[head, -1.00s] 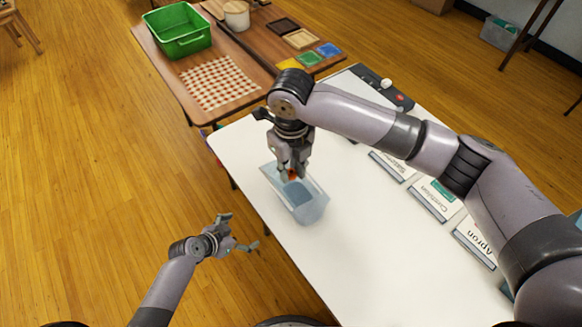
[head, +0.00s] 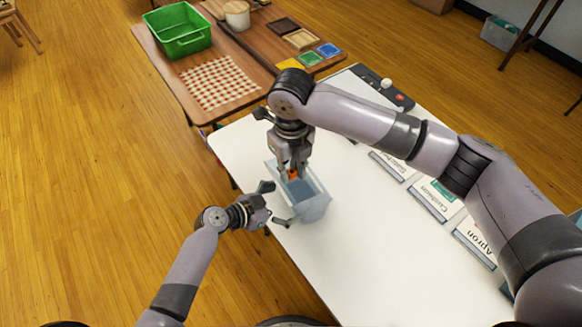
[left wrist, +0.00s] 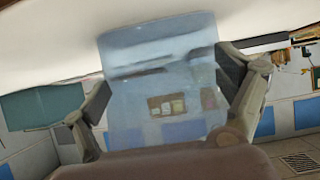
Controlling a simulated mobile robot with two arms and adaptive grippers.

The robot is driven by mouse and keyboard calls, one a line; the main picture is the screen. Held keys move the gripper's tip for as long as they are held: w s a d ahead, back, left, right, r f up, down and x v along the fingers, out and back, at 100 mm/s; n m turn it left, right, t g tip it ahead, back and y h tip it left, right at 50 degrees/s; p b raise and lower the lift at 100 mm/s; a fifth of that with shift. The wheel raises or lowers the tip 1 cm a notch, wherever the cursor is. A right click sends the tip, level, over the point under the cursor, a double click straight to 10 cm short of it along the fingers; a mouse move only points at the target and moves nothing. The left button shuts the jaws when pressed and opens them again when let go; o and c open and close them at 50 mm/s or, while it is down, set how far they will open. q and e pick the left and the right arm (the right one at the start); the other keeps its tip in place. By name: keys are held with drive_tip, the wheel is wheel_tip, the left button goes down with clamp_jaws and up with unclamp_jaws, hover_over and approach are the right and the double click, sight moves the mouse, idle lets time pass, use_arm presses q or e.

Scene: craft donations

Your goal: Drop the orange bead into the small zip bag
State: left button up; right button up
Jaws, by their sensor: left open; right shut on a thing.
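The small zip bag (head: 313,207) is pale blue and see-through, on the white table near its left edge, with its mouth towards my right gripper. My right gripper (head: 293,177) points down over the bag's mouth, shut on the orange bead (head: 293,173). I cannot tell whether the bead is just above the mouth or slightly inside it. My left gripper (head: 274,205) is open at the bag's left side. In the left wrist view the bag (left wrist: 160,85) shows between the spread fingers of this gripper (left wrist: 167,88); contact is not clear.
The white table (head: 350,255) has free room right of the bag. Labelled cards, one reading Apron (head: 475,240), lie along its right side. A dark device (head: 385,88) sits at its far end. Behind stands a brown table with a green bin (head: 178,30) and a checkered cloth (head: 218,82).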

sight(298, 198)
use_arm(q)
drive_tip(key=shift+x, duration=2.7)
clamp_jaws()
drive_tip(key=c, duration=2.1)
unclamp_jaws()
drive_tip(key=o, duration=1.5)
drive_tip(key=shift+r, duration=0.1)
use_arm(e)
drive_tip(key=shift+w+d, duration=0.1)
drive_tip(key=shift+d, duration=0.1)
use_arm(q)
drive_tip(key=shift+r+p, duration=0.45)
drive_tip(key=shift+p, duration=0.05)
use_arm(e)
drive_tip(key=shift+w+d+f, duration=0.1)
drive_tip(key=shift+w+d, duration=0.4)
drive_tip(key=shift+d, duration=0.35)
drive_tip(key=shift+w+d+f, duration=0.1)
drive_tip(key=shift+w+d, duration=0.45)
drive_tip(key=shift+d, duration=0.35)
drive_tip(key=shift+w+d, duration=0.5)
drive_tip(key=shift+d, duration=0.35)
drive_tip(key=shift+d, duration=0.1)
